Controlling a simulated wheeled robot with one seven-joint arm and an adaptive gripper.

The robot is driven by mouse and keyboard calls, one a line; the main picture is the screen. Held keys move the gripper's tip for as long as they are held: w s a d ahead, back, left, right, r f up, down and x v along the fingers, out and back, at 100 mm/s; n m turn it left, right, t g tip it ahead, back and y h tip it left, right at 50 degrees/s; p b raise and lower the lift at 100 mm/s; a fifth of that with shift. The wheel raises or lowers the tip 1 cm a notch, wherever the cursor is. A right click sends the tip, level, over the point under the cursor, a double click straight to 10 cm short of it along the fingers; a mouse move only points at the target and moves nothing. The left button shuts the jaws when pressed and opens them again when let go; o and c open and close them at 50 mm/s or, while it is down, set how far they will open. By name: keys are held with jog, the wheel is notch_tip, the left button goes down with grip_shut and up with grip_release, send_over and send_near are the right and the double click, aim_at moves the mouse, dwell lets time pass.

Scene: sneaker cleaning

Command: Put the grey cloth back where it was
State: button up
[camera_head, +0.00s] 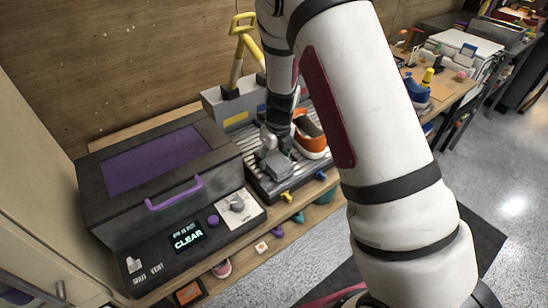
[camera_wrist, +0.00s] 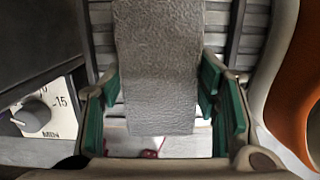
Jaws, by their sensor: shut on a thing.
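My gripper (camera_wrist: 160,92) is shut on the grey cloth (camera_wrist: 158,60), a textured grey strip between its green finger pads in the wrist view. In the head view my gripper (camera_head: 276,152) points down over the slatted metal rack, between the purple-lidded box and an orange and white sneaker. A grey patch at the gripper there looks like the cloth, but my fingers partly hide it. I cannot tell whether the cloth touches the slats.
The dark box (camera_head: 105,205) with a purple handle stands close left, its dial (camera_head: 237,205) near the gripper. The sneaker (camera_head: 311,140) is close right. A grey holder (camera_head: 232,112) with a yellow-handled tool (camera_head: 238,55) stands behind. Small coloured knobs line the rack's front.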

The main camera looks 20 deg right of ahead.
aim_at(277, 161)
jog(key=shift+f, duration=0.15)
jog(key=o, duration=1.1)
jog(key=r, duration=0.4)
jog(key=s+r, duration=0.1)
jog(key=r, duration=0.7)
jog(key=shift+s+d, duration=0.25)
jog(key=shift+s, duration=0.1)
